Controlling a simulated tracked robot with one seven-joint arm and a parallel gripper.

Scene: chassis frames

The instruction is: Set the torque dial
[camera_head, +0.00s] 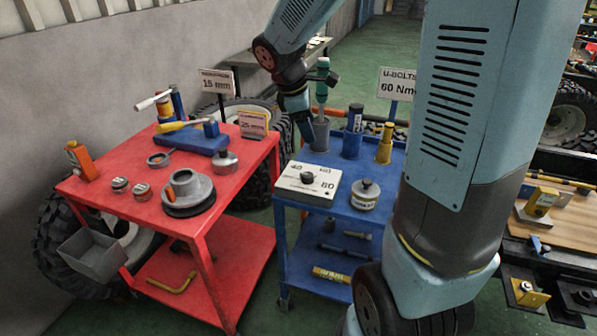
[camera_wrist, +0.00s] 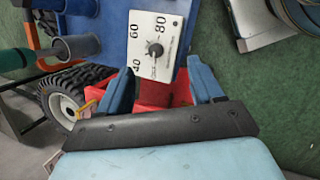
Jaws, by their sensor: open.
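The torque dial is a dark knob (camera_head: 307,177) on a white box (camera_head: 293,190) lying on the blue cart (camera_head: 375,215). The wrist view shows the white box (camera_wrist: 170,25) with 40, 60 and 80 marked around the knob (camera_wrist: 155,50). Where the knob points is too small to tell. A sign (camera_head: 397,84) behind the cart reads "U-BOLTS 60 Nm". My gripper (camera_head: 298,112) is above the back left of the blue cart. In the wrist view my gripper (camera_wrist: 162,78) is open and empty, its blue fingers spread apart, with the dial beyond them. It appears clear of the knob.
A grey cup (camera_head: 319,135) with a teal-handled tool (camera_head: 322,82), a blue cylinder (camera_head: 352,132) and a yellow one (camera_head: 385,143) stand behind the box. A round tin (camera_head: 365,194) sits right of it. A red cart (camera_head: 95,190) with several parts stands left.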

